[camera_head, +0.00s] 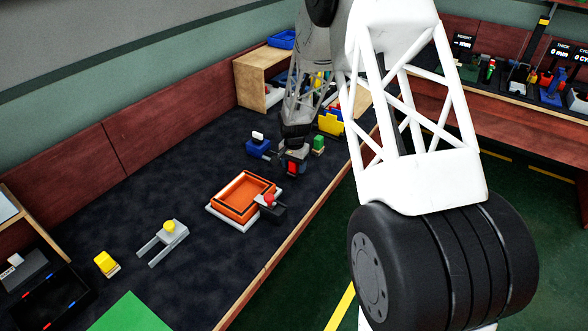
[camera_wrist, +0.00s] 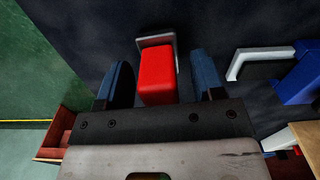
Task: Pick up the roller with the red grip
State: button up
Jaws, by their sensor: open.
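The roller's red grip (camera_wrist: 157,80) fills the middle of the wrist view, with a grey metal frame (camera_wrist: 157,42) at its far end. My gripper (camera_wrist: 162,76) is open, with one dark blue finger on each side of the red grip. In the head view the red grip (camera_head: 292,168) shows as a small patch just below my gripper (camera_head: 294,158). The rest of the roller is mostly hidden there by my arm.
A blue tool with a white top (camera_head: 258,143) stands close to the left of my gripper. A green block (camera_head: 318,141) is close to the right. An orange tray (camera_head: 222,203) lies nearer the camera, with a red-knobbed dark object (camera_head: 277,208) at its right edge.

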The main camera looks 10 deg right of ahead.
jog(key=shift+c, duration=0.2)
jog(key=c, duration=1)
jog(key=shift+r, duration=0.2)
jog(key=shift+r, duration=0.5)
jog(key=shift+s+r, duration=0.25)
jog(key=shift+r, duration=0.35)
jog(key=shift+s+r, duration=0.2)
jog(key=shift+r, duration=0.35)
jog(key=s, duration=0.5)
jog(key=s+r, duration=0.1)
jog(key=s, duration=0.9)
jog(key=shift+s+r, duration=0.1)
jog(key=shift+r, duration=0.05)
